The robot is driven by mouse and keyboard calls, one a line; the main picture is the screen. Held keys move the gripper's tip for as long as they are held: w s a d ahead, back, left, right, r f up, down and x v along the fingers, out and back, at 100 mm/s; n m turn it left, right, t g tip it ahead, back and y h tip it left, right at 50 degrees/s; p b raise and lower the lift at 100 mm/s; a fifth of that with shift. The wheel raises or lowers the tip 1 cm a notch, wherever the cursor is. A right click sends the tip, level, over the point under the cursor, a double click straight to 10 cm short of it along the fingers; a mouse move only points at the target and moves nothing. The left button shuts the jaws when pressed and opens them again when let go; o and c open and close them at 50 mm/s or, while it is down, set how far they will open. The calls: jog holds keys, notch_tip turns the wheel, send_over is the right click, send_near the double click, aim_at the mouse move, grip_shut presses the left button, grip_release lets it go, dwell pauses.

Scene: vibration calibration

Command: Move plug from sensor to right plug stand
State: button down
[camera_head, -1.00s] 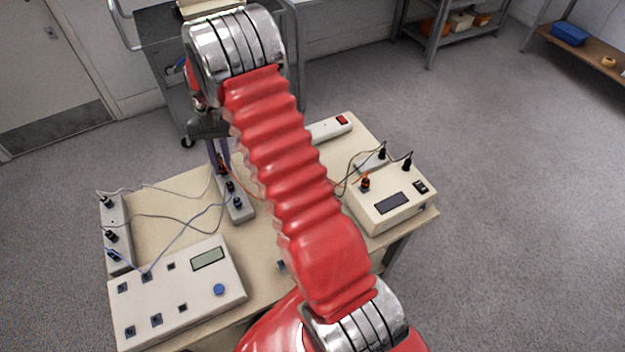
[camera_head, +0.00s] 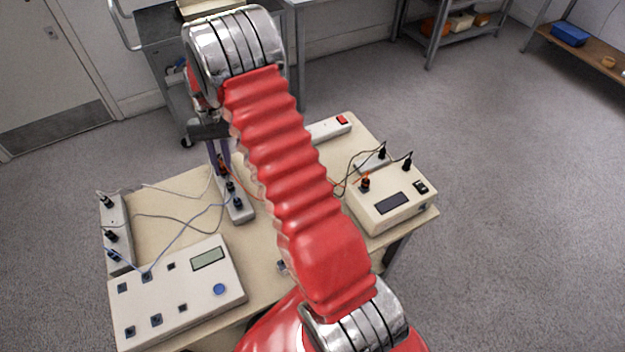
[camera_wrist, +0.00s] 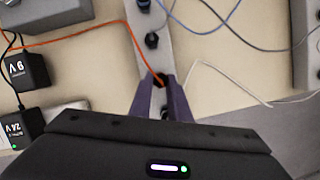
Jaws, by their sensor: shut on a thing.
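My gripper (camera_wrist: 160,100) has two purple fingers, shut on a dark plug (camera_wrist: 161,79) with an orange cable. The plug is at the near end of a narrow light socket strip (camera_wrist: 146,25). I cannot tell whether it is seated or just above the strip. In the head view my gripper (camera_head: 218,155) is mostly behind my red arm, at the strip's far end. Two dark plugs (camera_head: 234,195) stand in this middle strip (camera_head: 241,215). A cream box (camera_head: 402,212) on the right holds an orange-topped plug (camera_head: 365,183). Which item is the sensor or right plug stand is unclear.
A left strip (camera_head: 118,232) holds several plugs. A panel box (camera_head: 190,295) with a display is at the front left. A power strip (camera_head: 330,130) with a red switch is behind my arm. Adapters (camera_wrist: 22,95) lie left in the wrist view. Loose cables cross the table.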

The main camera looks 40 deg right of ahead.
aim_at(223, 166)
jog(key=shift+f, duration=0.2)
dwell(0.7)
jog(key=c, duration=1.6)
grip_release()
jog(key=shift+r, duration=0.15)
jog(key=shift+v, duration=2.35)
jog(key=v, duration=1.3)
jog(key=shift+w+d+r, duration=0.1)
jog(key=shift+d+r, duration=0.05)
jog(key=shift+r, duration=0.2)
jog(key=shift+w, duration=0.1)
